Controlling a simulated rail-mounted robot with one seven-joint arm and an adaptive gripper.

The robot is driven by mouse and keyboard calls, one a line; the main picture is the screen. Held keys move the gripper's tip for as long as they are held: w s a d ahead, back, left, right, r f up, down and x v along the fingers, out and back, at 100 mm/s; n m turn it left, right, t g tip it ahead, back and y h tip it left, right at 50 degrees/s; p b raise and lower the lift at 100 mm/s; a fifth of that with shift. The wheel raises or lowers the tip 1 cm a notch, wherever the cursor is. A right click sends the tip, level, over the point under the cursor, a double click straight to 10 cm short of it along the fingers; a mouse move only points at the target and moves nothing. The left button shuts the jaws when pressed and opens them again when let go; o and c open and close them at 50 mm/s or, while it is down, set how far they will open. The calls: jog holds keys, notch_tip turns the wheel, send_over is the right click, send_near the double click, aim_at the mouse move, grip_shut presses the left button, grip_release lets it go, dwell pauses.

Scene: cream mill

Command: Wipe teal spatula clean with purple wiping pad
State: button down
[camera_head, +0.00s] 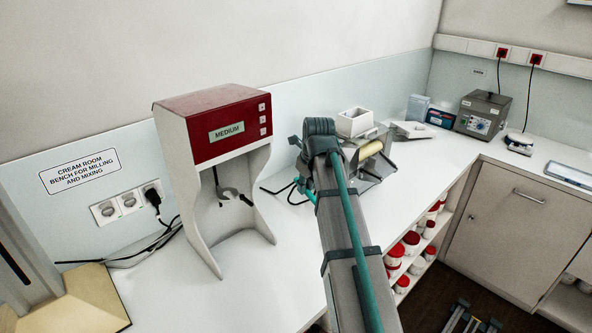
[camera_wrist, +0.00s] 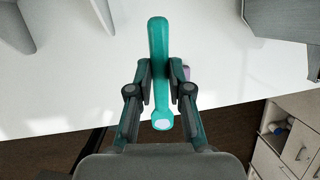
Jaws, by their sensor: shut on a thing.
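In the wrist view, the teal spatula (camera_wrist: 158,48) stands between the two fingers of my gripper (camera_wrist: 161,82), which is shut on it. Its long part reaches away past the fingertips. Its near, rounded end shows a pale whitish patch; I cannot tell whether this is residue. A small purple thing (camera_wrist: 186,72), perhaps the wiping pad, shows beside the right finger and is mostly hidden behind it. In the head view, my arm covers most of the gripper, and neither the spatula nor the pad can be made out clearly.
A red and white mixer stand (camera_head: 229,128) is left of my arm on the white bench (camera_head: 265,285). A machine with a cream roller (camera_head: 371,149) stands just right of my wrist. A grey bath (camera_head: 483,113) is at the back right. Bare bench lies in front of the mixer.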

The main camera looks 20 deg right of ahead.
jog(key=shift+n+g, duration=0.5)
jog(key=shift+n, duration=0.1)
jog(key=shift+w+d+f+b, duration=0.45)
jog(key=shift+d+f, duration=0.3)
jog(key=shift+f, duration=1.8)
jog(key=shift+w+d+f+b, duration=0.4)
jog(key=shift+w+d+f, duration=0.3)
jog(key=shift+f, duration=1.9)
jog(key=shift+w+d+f+b, duration=0.4)
jog(key=shift+d+f, duration=0.45)
jog(key=shift+f, duration=1.7)
jog(key=shift+f, duration=0.55)
jog(key=shift+w, duration=0.1)
jog(key=shift+w+a+p, duration=0.3)
jog(key=shift+w+p, duration=0.05)
jog(key=shift+w, duration=0.25)
jog(key=shift+s+d, duration=0.3)
jog(key=shift+s, duration=0.4)
